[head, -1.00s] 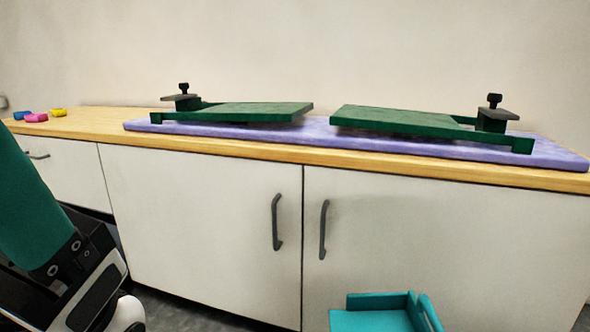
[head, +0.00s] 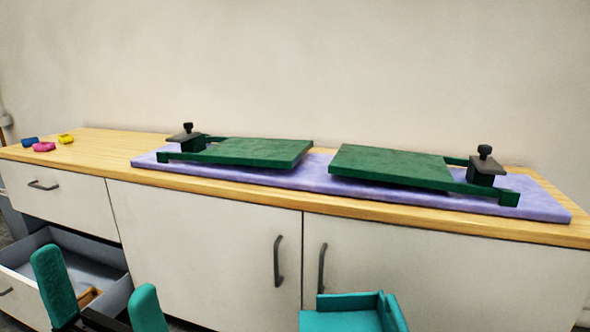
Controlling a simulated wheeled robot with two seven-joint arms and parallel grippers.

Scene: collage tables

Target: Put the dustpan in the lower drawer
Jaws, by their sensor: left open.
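The lower drawer (head: 108,286) is pulled open at the far left, below a shut upper drawer. My left gripper (head: 101,297) has two teal fingers spread apart, in front of and partly over the open drawer. A small orange-brown piece (head: 88,297) shows between the fingers, seemingly inside the drawer; its lower part is hidden by the gripper, and I cannot tell whether it belongs to the dustpan. My right gripper is not in view.
A teal object with raised edges (head: 340,320) stands at the bottom, cut off. The cabinet doors (head: 210,240) are shut.

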